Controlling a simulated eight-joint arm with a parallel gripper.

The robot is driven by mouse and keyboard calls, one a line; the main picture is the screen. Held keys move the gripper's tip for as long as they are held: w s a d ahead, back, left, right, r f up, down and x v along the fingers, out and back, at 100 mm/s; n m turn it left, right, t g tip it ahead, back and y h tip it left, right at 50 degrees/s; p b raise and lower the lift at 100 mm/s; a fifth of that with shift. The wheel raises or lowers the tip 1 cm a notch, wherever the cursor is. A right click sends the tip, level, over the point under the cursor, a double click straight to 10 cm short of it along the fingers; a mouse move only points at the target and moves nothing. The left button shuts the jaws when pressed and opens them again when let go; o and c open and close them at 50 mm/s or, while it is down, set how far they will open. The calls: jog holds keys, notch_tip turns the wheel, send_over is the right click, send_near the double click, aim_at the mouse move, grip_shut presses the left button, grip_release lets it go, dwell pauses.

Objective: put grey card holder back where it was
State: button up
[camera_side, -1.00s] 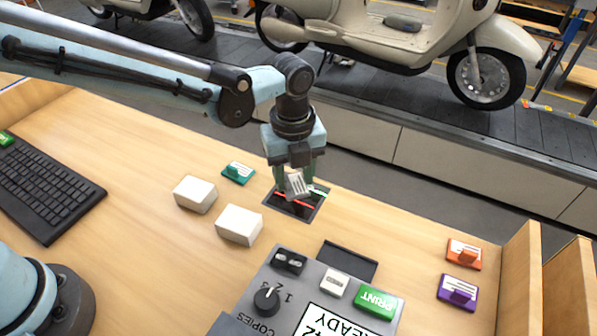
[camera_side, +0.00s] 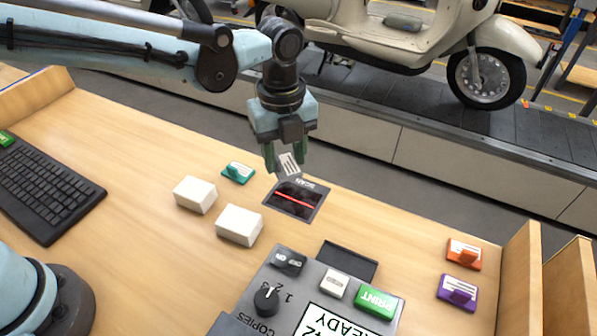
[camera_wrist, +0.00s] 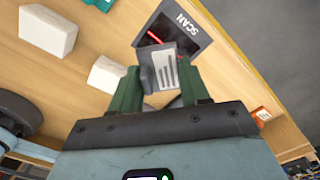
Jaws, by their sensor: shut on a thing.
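The grey card holder (camera_side: 289,165) is held between the fingers of my gripper (camera_side: 285,160), tilted, with its pale striped card facing outward. In the wrist view the grey card holder (camera_wrist: 176,70) sits between the two green fingers of my gripper (camera_wrist: 158,88). It is in the air, above and slightly left of the scan window's far edge in the side view. The dark scan window (camera_side: 296,199) with a red line is set in the desk below it. The underside of the holder is hidden.
A teal card holder (camera_side: 238,172) and two white blocks (camera_side: 195,194) (camera_side: 239,225) stand left of the scan window. Orange (camera_side: 464,253) and purple (camera_side: 457,292) holders are at the right. A print console (camera_side: 318,300) is in front. A keyboard (camera_side: 45,190) lies at left.

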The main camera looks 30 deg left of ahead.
jog(key=s+a+r+n, duration=0.3)
jog(key=s+a+n, duration=0.3)
jog(key=a+n, duration=0.3)
jog(key=m, duration=0.1)
send_over(207, 164)
notch_tip(207, 164, down, 7)
jog(key=shift+d, duration=0.15)
jog(key=shift+f, duration=2.05)
jog(key=shift+f, duration=0.15)
jog(key=o, duration=1)
